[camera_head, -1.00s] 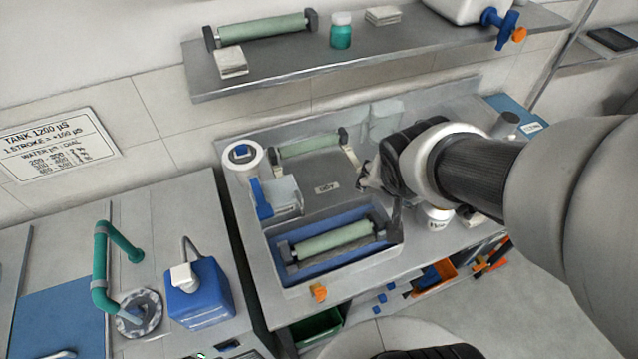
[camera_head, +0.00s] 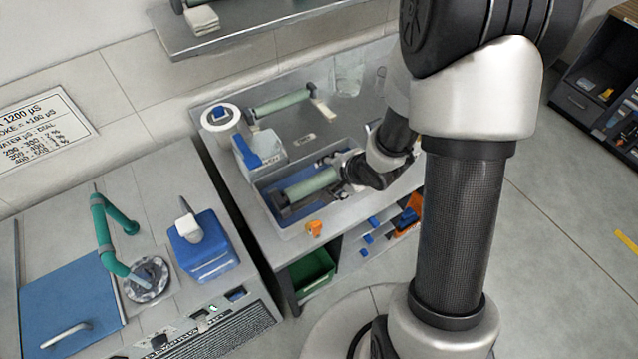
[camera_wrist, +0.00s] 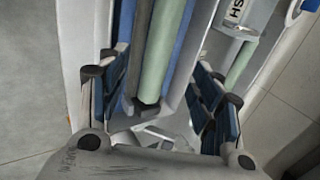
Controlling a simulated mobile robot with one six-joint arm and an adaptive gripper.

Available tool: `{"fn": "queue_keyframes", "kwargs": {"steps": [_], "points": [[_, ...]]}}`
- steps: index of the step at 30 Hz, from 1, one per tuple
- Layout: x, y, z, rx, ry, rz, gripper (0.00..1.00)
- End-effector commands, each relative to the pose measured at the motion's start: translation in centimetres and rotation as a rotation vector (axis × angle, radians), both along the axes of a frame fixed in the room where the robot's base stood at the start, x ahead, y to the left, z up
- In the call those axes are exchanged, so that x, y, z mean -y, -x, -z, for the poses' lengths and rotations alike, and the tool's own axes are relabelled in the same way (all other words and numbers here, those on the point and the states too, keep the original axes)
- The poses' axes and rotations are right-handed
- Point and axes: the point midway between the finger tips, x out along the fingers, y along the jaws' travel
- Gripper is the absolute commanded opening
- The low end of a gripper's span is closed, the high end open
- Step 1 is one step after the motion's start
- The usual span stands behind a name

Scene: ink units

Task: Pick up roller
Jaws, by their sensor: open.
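A pale green roller (camera_head: 308,187) with dark end pieces lies in a blue-lined tray (camera_head: 262,180) on the bench; its right end is hidden behind my gripper (camera_head: 346,166). In the wrist view the roller (camera_wrist: 163,50) runs lengthwise between the two blue-padded fingers of my open gripper (camera_wrist: 160,72). The fingers stand apart on either side of it, with gaps visible. Whether they are at the roller's height is hard to tell. A second green roller (camera_head: 282,103) sits on supports behind the tray; part of it shows at right in the wrist view (camera_wrist: 240,62).
A white box with a blue part (camera_head: 260,150) and a white round container (camera_head: 220,120) stand left of the tray. An orange piece (camera_head: 315,228) is at the bench's front edge. A blue jug (camera_head: 203,248) stands on the left counter. A wall shelf (camera_head: 235,22) hangs above.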

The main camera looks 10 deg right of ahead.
Motion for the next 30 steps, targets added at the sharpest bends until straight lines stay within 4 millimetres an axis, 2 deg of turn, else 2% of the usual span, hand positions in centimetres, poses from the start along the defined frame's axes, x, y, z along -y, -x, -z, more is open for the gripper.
{"fn": "queue_keyframes", "kwargs": {"steps": [1, 6, 14, 24, 30], "points": [[-0.2, -0.6, 1.5, -0.001, 0.000, -0.001, 0.59], [-0.7, -2.1, 3.6, -0.001, 0.000, 0.000, 0.59], [-1.0, -2.9, 4.6, 0.000, 0.001, -0.001, 0.59], [-2.2, -5.0, 8.5, 0.000, 0.002, -0.001, 0.59], [-2.2, -5.2, 8.5, 0.001, 0.002, 0.000, 0.59]]}}
